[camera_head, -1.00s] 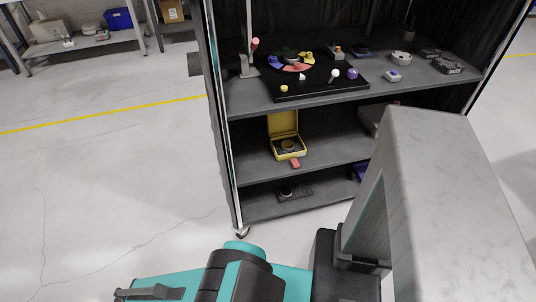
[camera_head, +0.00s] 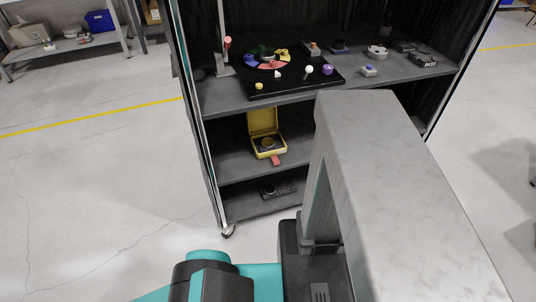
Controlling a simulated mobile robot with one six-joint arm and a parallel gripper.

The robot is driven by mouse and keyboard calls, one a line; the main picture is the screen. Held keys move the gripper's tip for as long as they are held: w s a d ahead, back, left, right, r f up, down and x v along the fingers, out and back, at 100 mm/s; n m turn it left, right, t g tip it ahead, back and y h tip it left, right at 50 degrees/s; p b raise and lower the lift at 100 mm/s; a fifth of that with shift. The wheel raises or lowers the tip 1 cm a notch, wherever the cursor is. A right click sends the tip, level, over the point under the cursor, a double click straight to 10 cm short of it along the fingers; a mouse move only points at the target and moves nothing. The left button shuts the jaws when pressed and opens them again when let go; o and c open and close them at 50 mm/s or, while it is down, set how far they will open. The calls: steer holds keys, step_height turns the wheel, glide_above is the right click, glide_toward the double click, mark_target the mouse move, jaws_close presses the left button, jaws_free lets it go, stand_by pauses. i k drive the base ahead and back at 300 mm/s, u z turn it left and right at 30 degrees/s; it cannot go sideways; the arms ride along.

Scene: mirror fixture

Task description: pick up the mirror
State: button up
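I cannot pick out a mirror for certain at this size. An open yellow case (camera_head: 266,134) stands on the middle shelf of a dark rack, with its lid up and a dark round piece inside. A small dark round piece (camera_head: 269,192) also lies on a black base on the bottom shelf. My gripper is not in view. Parts of my own arm and body fill the lower middle and right of the picture and hide the right part of the lower shelves.
The rack's top shelf (camera_head: 222,96) bears a black board (camera_head: 297,86) with several coloured pieces, and more small items at the right. A small red piece (camera_head: 276,160) lies before the case. The floor (camera_head: 100,180) left of the rack is clear. Another shelf unit (camera_head: 70,49) stands at the back left.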

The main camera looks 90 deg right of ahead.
mark_target(268, 142)
steer(key=z, duration=0.1)
steer(key=k, duration=2.35)
steer(key=z, duration=0.6)
steer(key=i, duration=0.85)
steer(key=u, duration=0.1)
